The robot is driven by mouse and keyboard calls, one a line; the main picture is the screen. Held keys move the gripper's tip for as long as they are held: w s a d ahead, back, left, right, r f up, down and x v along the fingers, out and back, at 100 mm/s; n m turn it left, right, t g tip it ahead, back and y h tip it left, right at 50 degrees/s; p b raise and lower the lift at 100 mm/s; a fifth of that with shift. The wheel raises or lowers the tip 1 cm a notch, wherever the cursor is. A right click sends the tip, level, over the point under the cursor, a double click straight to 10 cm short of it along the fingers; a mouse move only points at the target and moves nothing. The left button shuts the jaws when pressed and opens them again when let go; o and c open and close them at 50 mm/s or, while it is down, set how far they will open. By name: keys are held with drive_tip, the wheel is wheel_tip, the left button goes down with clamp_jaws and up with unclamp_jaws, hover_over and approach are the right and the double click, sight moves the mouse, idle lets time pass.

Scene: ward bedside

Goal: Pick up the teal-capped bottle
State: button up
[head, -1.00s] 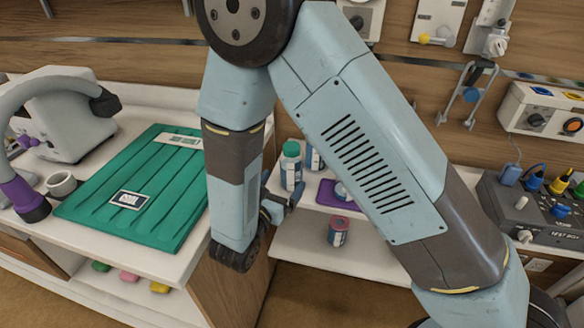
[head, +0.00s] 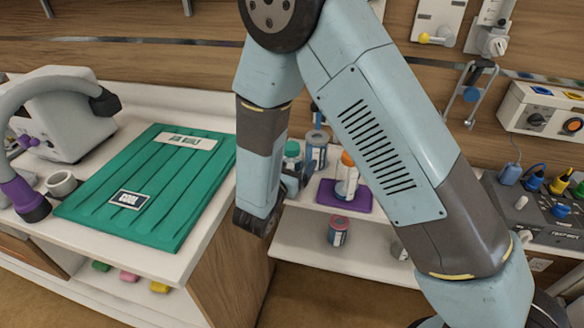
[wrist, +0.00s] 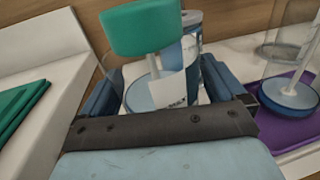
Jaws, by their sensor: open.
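The teal-capped bottle (head: 292,150) stands on the white shelf, its lower part hidden behind my gripper (head: 294,182) in the head view. In the wrist view, its teal cap (wrist: 141,28) fills the top middle, above a see-through body with a white label and a blue bottom. My gripper (wrist: 160,84) is open, with one blue finger on each side of the bottle. I cannot tell whether either finger touches it. The bottle looks upright.
A blue-and-white container (head: 316,152) stands close behind the bottle. To the right, an orange-capped bottle (head: 348,178) stands on a purple mat (head: 335,203). A red-and-blue jar (head: 339,231) is on the lower shelf. The counter (head: 215,215) with a green pad is left.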

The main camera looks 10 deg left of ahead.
drive_tip(key=c, duration=1.2)
drive_tip(key=shift+c, duration=0.3)
drive_tip(key=shift+r, duration=0.1)
